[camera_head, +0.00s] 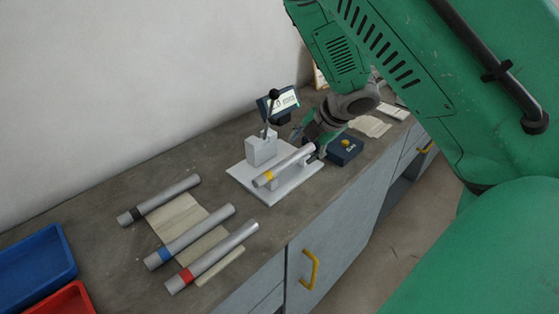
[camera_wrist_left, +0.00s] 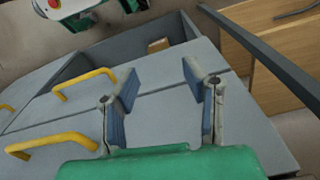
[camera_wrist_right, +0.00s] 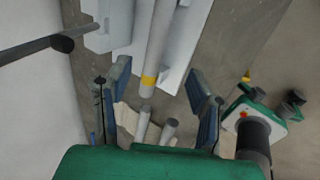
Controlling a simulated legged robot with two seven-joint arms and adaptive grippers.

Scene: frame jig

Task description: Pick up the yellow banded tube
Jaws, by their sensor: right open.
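The yellow banded tube (camera_head: 289,163) is a grey tube with a yellow band near one end. It lies raised on the white jig plate (camera_head: 300,184), and its far end is close to my right gripper (camera_head: 313,143). In the right wrist view the tube (camera_wrist_right: 158,45) lies between the spread fingers of my right gripper (camera_wrist_right: 159,76), which is open, with no visible grip on it. My left gripper (camera_wrist_left: 157,82) is open and empty in its wrist view, in front of the cabinet; it is not in the head view.
Three tubes with black (camera_head: 160,200), blue (camera_head: 190,237) and red (camera_head: 212,256) bands lie to the left. Blue (camera_head: 38,267) and red (camera_head: 60,302) bins stand at lower left. A grey block with a lever (camera_head: 262,148), a small display (camera_head: 284,102) and a button box (camera_head: 345,148) surround the jig.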

